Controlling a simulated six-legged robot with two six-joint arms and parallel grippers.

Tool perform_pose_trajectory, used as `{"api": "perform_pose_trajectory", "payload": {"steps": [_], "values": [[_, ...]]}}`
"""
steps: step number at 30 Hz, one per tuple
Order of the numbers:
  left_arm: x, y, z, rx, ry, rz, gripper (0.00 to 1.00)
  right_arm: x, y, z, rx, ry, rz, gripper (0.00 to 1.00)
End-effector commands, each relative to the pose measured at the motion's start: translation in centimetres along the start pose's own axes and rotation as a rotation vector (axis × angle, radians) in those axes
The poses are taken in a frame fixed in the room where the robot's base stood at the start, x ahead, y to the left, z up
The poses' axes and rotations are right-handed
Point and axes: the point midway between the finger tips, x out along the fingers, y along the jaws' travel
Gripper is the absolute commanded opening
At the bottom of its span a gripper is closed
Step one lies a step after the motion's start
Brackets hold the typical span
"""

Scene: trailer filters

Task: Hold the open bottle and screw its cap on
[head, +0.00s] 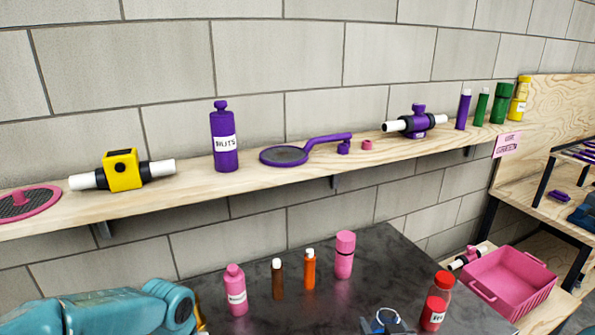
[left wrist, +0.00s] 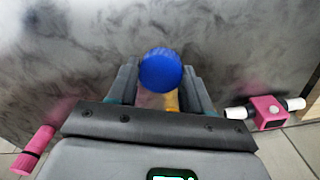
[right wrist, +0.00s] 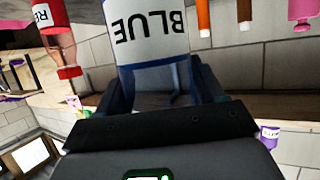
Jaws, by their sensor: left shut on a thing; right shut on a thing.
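My left gripper (left wrist: 160,92) is shut on a round blue cap (left wrist: 160,70), seen end-on between its fingers in the left wrist view. My right gripper (right wrist: 165,90) is shut on a clear bottle with blue edging and a white label reading BLUE (right wrist: 150,35); the label appears upside down in the right wrist view. In the head view, the bottle's round pale rim (head: 388,321) shows at the bottom edge, with no cap seen on it. The cap and bottle appear apart. My left gripper's fingers are not clearly visible in the head view.
On the dark table (head: 385,255) stand a pink bottle (head: 236,290), brown (head: 277,280) and orange (head: 309,270) tubes, a pink container (head: 344,255) and a red bottle (head: 436,300). A pink crate (head: 510,280) is at right. A loaded wooden shelf (head: 260,178) runs behind.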

Motion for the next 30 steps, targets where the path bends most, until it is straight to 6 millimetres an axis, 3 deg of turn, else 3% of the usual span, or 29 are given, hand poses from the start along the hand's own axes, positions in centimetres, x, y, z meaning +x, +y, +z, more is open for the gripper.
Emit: {"api": "perform_pose_trajectory", "payload": {"steps": [7,11,24,30], "values": [[0.0,0.0,0.0,0.0,0.0,0.0,0.22,0.0,-0.2,0.1,-0.004,0.001,-0.01,0.13],[0.0,0.0,0.0,0.0,0.0,0.0,0.22,-0.3,-1.6,1.1,-0.029,-0.001,-0.065,0.13],[0.0,0.0,0.0,0.0,0.0,0.0,0.22,-2.5,-10.9,7.5,-0.191,-0.003,-0.466,0.13],[0.0,0.0,0.0,0.0,0.0,0.0,0.22,-3.2,-14.0,9.5,-0.246,0.0,-0.595,0.13]]}}
